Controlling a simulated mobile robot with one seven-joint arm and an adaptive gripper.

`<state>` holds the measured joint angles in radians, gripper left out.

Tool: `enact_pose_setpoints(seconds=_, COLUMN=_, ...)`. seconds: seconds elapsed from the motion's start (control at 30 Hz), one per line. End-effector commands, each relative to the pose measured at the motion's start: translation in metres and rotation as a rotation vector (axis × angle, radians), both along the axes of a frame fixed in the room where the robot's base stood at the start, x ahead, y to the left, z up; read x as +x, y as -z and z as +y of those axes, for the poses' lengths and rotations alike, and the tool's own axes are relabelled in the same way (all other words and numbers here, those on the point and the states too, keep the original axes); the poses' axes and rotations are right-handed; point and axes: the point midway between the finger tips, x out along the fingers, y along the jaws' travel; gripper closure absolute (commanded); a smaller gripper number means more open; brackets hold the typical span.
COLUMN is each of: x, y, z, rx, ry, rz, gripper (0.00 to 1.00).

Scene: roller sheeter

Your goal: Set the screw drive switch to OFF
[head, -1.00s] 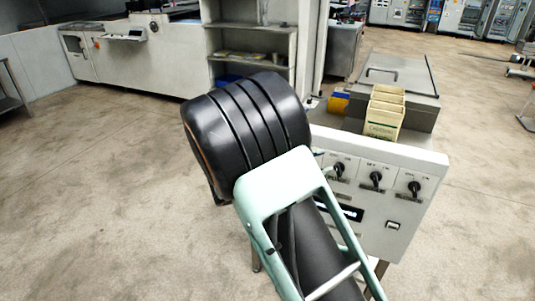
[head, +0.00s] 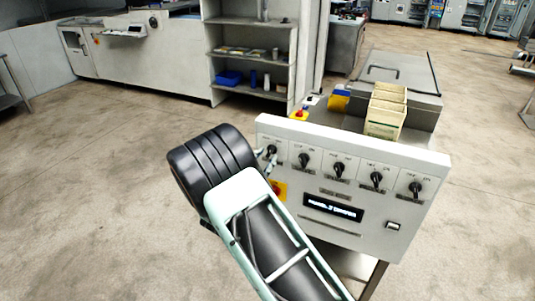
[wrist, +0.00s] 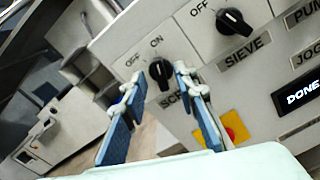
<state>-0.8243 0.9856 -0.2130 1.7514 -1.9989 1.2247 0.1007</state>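The screw drive switch is a black rotary knob (wrist: 161,72) with OFF and ON marked above it and a partly hidden label starting "SC" below. In the wrist view its handle appears to point toward ON. In the head view it is the leftmost knob (head: 271,150) on the white panel. My gripper (wrist: 163,98) is open, with one blue-padded finger to each side below the knob. The fingers look apart from it; whether either touches it I cannot tell. In the head view my gripper (head: 268,163) is at the panel's left end, partly hidden by my arm.
The sieve knob (wrist: 235,22) is close to the right; further knobs follow along the panel (head: 425,210). A red button on a yellow plate (wrist: 232,127) sits below the screw knob. A display (wrist: 302,95) reads DONE. Beige boxes (head: 385,115) stand behind the panel.

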Motion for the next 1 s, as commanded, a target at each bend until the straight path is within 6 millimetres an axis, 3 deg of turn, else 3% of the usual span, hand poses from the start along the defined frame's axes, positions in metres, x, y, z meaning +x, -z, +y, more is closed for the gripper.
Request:
enact_pose_setpoints(seconds=0.2, x=0.018, y=0.0, z=-0.006, rx=-0.001, ry=0.0, rz=0.0, gripper=0.73)
enact_pose_setpoints(seconds=0.5, x=0.02, y=0.0, z=-0.007, rx=0.0, ry=0.0, rz=0.001, gripper=0.73)
enact_pose_setpoints(seconds=0.73, x=0.02, y=0.0, z=-0.007, rx=0.0, ry=0.0, rz=0.0, gripper=0.98)
enact_pose_setpoints(seconds=1.0, x=0.02, y=0.0, z=-0.007, rx=-0.004, ry=0.0, rz=0.001, gripper=1.0)
